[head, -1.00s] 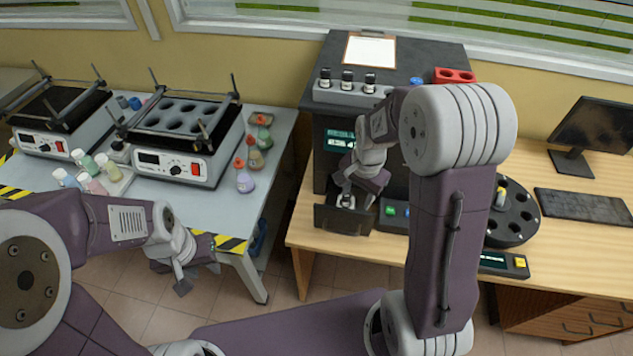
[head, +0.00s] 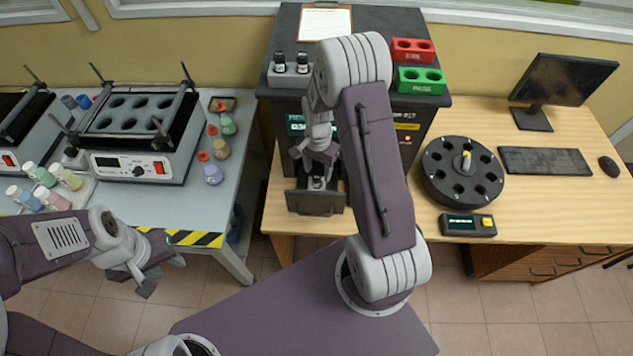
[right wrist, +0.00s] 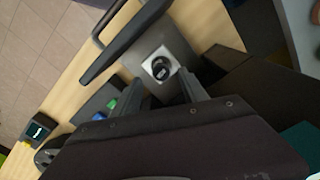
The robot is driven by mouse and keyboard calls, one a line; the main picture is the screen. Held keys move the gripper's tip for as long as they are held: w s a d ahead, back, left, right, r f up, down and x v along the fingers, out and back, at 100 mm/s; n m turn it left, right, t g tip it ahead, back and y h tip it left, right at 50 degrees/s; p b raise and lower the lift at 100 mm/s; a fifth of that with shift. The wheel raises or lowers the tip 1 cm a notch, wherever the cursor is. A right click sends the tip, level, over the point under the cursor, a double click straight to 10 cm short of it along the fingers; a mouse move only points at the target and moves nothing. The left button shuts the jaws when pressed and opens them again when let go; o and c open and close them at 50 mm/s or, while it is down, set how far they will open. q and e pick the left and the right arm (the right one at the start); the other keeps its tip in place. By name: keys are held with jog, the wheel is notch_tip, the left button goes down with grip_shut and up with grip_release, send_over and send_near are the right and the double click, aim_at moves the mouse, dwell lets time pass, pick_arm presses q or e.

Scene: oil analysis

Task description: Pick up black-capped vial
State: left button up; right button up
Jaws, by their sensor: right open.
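A black-capped vial (right wrist: 161,68) stands in the square holder of the pulled-out drawer (head: 316,204), seen from above in the right wrist view. In the head view this vial (head: 318,182) shows small under my right gripper (head: 319,172). The right gripper (right wrist: 160,93) is open, with its fingertips near the vial and nothing visible between them. Two other black-capped vials (head: 280,62) (head: 302,62) stand in the grey rack on the dark analyzer; my arm hides the rack's right end. My left gripper (head: 158,276) hangs open and empty in front of the left table.
Red (head: 413,50) and green (head: 421,79) two-hole racks sit on the analyzer. A round black carousel (head: 461,172), a small display device (head: 467,225), a keyboard (head: 545,161) and a monitor (head: 563,82) are on the wooden desk. Flasks and a heater block (head: 140,165) stand on the left table.

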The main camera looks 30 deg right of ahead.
aim_at(317, 177)
jog(key=f, duration=0.4)
jog(key=shift+a+f, duration=0.15)
jog(key=shift+a, duration=0.05)
jog(key=shift+w+f, duration=0.1)
jog(key=shift+f, duration=0.35)
jog(key=shift+r, duration=0.1)
grip_shut()
